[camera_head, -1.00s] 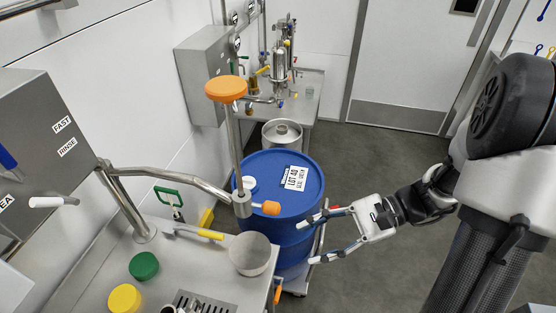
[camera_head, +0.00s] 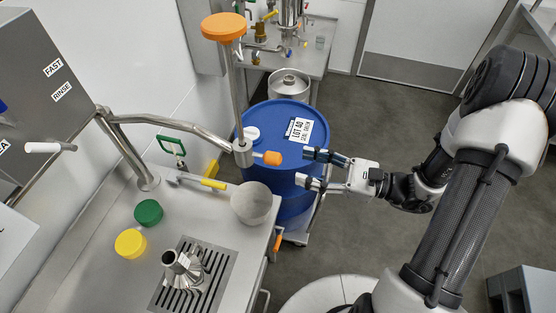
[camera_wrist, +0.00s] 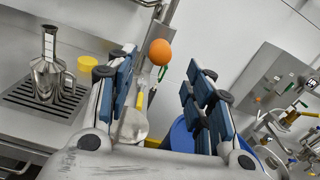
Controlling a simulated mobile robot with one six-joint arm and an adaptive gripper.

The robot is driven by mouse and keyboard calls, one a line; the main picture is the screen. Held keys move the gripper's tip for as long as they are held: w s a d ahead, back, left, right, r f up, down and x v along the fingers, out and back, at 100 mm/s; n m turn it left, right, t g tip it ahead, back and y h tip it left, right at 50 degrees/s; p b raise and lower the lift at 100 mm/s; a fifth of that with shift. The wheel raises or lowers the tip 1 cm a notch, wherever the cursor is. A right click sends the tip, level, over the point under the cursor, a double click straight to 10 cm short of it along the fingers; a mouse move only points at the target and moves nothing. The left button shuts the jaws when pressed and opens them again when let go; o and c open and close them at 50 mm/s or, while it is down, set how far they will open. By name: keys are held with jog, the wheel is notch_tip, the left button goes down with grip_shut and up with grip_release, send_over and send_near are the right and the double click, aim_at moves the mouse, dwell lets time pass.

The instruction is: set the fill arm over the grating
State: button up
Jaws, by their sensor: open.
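The fill arm (camera_head: 170,127) is a bent steel pipe on a post at the bench's left. Its free end carries an upright rod with a large orange cap (camera_head: 223,27) and a short orange handle (camera_head: 272,158). That end hangs near the blue drum, at the bench's far edge. The slotted grating (camera_head: 222,270) is in the near bench top, with a steel funnel-like vessel (camera_head: 178,267) on it. My gripper (camera_head: 306,168) is open and empty, just right of the orange handle. In the wrist view a round orange end (camera_wrist: 160,52) shows between the fingers, apart from them.
A blue drum (camera_head: 290,118) stands behind and below the gripper. A pale bowl (camera_head: 254,203), a yellow-handled tool (camera_head: 200,182), a green lid (camera_head: 148,212) and a yellow lid (camera_head: 130,243) are on the bench. A control box (camera_head: 40,80) stands at left.

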aim_at(281, 160)
jog(key=b+x, duration=0.1)
jog(key=x, duration=0.7)
jog(key=shift+c, duration=0.2)
grip_shut()
dwell(0.4)
